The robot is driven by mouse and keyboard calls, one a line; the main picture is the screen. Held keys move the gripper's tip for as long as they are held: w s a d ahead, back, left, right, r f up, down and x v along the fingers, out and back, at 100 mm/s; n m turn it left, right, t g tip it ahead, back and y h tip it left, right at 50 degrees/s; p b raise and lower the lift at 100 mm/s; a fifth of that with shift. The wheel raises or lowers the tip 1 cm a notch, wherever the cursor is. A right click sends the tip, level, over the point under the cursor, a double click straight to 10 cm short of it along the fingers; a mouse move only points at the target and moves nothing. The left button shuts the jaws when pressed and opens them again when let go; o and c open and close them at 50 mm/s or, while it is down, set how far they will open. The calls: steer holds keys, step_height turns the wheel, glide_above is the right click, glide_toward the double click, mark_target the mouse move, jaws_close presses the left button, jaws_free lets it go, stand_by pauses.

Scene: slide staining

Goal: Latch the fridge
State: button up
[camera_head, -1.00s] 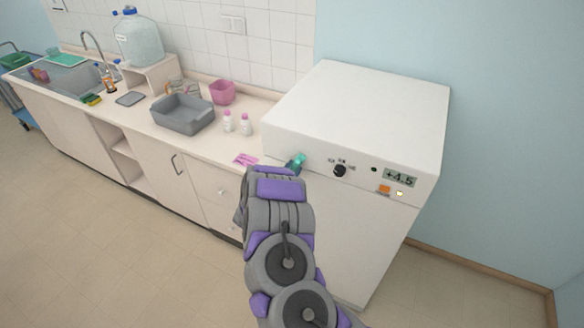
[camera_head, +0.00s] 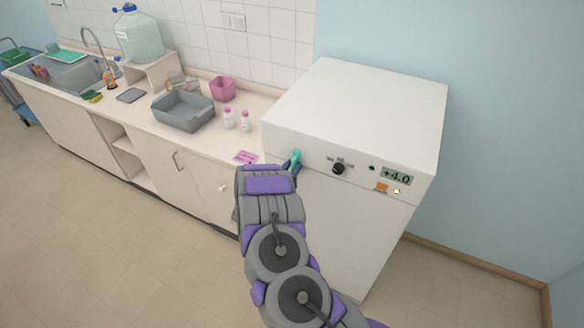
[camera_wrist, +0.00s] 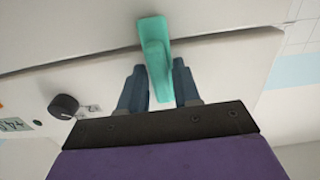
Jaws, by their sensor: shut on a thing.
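The fridge (camera_head: 345,110) is a white box at the right end of the counter, with its door shut or nearly so; I cannot tell if it is fully closed. Its teal latch handle (camera_head: 296,158) is at the front left, near the seam between control panel and door. In the wrist view the teal latch (camera_wrist: 155,55) lies across the seam, between the two fingers of my gripper (camera_wrist: 158,85). My gripper is shut on the latch. In the head view my arm hides the lower left of the door and most of the gripper.
The fridge panel has a black knob (camera_head: 338,169), a display reading +4.0 (camera_head: 396,178) and an orange label (camera_head: 381,188). The floor in front is clear.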

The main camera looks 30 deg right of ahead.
steer(key=shift+f, duration=0.1)
steer(key=o, duration=0.8)
steer(key=shift+w, duration=0.1)
steer(key=shift+a, duration=0.1)
steer(key=b+v, duration=0.2)
steer(key=v, duration=1.5)
steer(key=shift+a, duration=0.2)
steer(key=shift+f, duration=0.1)
